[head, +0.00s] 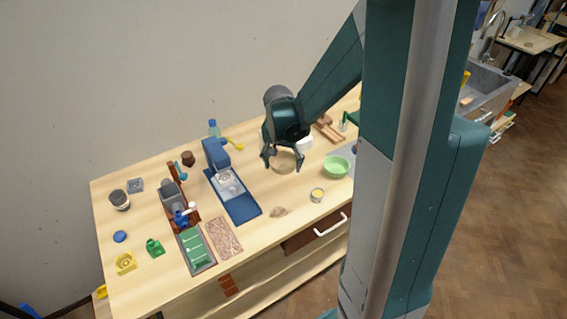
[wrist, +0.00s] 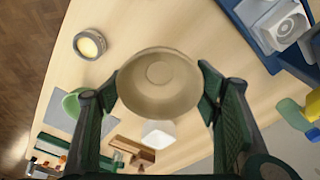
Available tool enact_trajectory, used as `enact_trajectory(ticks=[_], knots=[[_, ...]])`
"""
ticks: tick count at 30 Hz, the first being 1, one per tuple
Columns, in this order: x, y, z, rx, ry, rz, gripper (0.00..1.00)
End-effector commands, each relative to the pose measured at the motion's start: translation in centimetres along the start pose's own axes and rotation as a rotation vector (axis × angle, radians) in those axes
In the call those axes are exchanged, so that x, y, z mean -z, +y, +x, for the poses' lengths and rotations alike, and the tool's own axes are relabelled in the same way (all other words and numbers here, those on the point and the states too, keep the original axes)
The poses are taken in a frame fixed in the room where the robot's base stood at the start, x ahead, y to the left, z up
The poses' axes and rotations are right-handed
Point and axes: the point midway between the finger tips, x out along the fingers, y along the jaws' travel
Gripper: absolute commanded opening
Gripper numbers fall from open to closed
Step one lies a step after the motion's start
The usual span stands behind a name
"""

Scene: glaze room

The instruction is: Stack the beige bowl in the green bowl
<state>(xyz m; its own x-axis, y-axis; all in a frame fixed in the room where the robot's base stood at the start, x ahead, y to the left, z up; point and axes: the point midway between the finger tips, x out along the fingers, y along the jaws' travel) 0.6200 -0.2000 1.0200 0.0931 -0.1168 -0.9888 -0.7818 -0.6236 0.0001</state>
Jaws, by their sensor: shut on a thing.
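The beige bowl (wrist: 158,92) is between my gripper's fingers in the wrist view, and the gripper is shut on its rim from both sides. In the head view the beige bowl (head: 284,163) shows under my gripper (head: 284,162), partly hidden by the fingers. The bowl looks upright; its height over the table is hard to tell. The green bowl (head: 337,167) stands to the right of my gripper, upright and looking empty, on a grey mat. In the wrist view the green bowl (wrist: 72,103) is partly hidden behind the left finger.
A small yellow-filled tin (head: 317,195) stands in front of the green bowl. A white container (head: 304,143) and wooden pieces (head: 329,128) are behind. A blue machine on a blue mat (head: 243,210) is to the left. A tan lump (head: 279,211) lies near the front edge.

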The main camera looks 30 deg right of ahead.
Motion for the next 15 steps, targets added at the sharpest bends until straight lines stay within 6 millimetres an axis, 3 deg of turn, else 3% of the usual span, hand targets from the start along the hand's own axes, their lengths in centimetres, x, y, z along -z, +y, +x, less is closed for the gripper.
enact_trajectory(ticks=[8,15], knots=[[0.4,0.4,-0.1,0.000,0.000,-0.001,0.48],[2.3,2.2,-0.7,0.002,-0.002,-0.014,0.48]])
